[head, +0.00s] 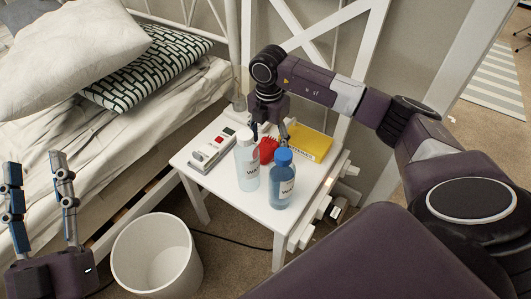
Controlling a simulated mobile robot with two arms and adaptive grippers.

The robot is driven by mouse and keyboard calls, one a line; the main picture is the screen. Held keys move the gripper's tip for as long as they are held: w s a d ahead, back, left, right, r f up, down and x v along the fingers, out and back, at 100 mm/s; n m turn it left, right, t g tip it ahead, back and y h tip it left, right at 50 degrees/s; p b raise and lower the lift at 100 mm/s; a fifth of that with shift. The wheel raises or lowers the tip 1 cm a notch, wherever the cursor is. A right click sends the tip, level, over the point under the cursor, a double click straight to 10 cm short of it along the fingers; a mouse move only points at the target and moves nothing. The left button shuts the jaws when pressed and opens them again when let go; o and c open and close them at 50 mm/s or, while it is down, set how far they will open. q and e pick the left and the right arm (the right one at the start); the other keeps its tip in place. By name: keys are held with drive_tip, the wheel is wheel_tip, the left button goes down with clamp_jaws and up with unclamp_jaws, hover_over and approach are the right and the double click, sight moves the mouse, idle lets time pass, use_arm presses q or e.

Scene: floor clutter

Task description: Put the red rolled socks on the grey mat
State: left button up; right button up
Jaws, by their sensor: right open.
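The red rolled socks (268,149) lie on the white bedside table, partly hidden behind two bottles. My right gripper (269,133) points down just above the socks with its fingers apart. Whether the fingers touch the socks cannot be told. My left gripper (37,158) is at the lower left, pointing up, open and empty, away from the table. I cannot make out a plain grey mat; a grey striped mat or rug (492,85) lies on the floor at the far upper right.
A clear white-capped bottle (246,168) and a blue bottle (283,185) stand in front of the socks on the white table (222,183). A yellow book (309,142) and a pale device (211,150) flank them. A white bin (155,262) stands below. The bed is at left.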

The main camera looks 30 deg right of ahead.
drive_tip(key=shift+f, duration=0.75)
use_arm(q)
drive_tip(key=shift+s+r+t, duration=0.35)
drive_tip(key=shift+s+r, duration=0.05)
drive_tip(key=shift+r, duration=0.2)
drive_tip(key=shift+s+r+t, duration=0.35)
drive_tip(key=shift+r, duration=0.25)
use_arm(e)
drive_tip(key=shift+c, duration=0.2)
drive_tip(key=c, duration=1.3)
drive_tip(key=shift+o, duration=0.2)
use_arm(q)
drive_tip(key=shift+w+f, duration=0.1)
use_arm(e)
drive_tip(key=shift+r, duration=0.15)
